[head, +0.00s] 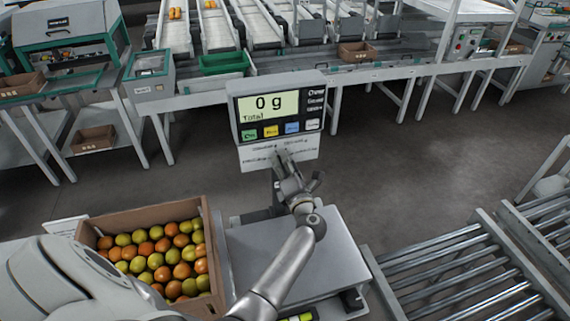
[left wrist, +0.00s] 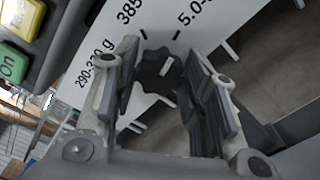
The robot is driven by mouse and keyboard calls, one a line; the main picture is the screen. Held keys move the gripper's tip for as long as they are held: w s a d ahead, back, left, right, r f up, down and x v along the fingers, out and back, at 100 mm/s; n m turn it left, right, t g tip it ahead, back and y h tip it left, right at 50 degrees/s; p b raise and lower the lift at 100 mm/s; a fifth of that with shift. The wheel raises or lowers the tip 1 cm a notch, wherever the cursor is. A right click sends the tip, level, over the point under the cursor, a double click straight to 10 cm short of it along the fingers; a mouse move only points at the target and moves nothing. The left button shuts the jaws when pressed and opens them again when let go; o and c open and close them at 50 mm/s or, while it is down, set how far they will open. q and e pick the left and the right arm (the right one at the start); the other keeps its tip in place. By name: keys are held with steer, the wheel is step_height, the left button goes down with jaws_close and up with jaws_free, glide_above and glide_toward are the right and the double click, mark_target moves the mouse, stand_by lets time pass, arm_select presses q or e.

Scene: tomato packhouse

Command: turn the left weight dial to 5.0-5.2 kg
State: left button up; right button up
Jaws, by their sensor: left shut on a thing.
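The scale's display head (head: 277,108) stands above the weighing platform and reads "0 g" and "Total". Under it is a white label panel (head: 250,155). In the left wrist view a dark lobed dial (left wrist: 153,75) sits on this panel, with a white pointer mark slanting up and right. Labels "385" and "5.0-" with short tick marks lie beyond it; "290-3.. g" is at left, partly covered. My left gripper (head: 281,157) is at the panel, its fingers (left wrist: 165,97) shut around the dial. The dial is hidden in the head view. My right gripper is not in view.
A cardboard box of tomatoes (head: 214,250) stands left of the bare weighing platform (head: 335,255). A roller conveyor (head: 470,265) is at right. Sorting lines with a green tray (head: 224,63) run along the back. Open floor lies between.

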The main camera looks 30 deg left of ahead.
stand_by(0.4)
arm_select(q)
steer(key=o, duration=0.9)
steer(key=shift+o, duration=0.2)
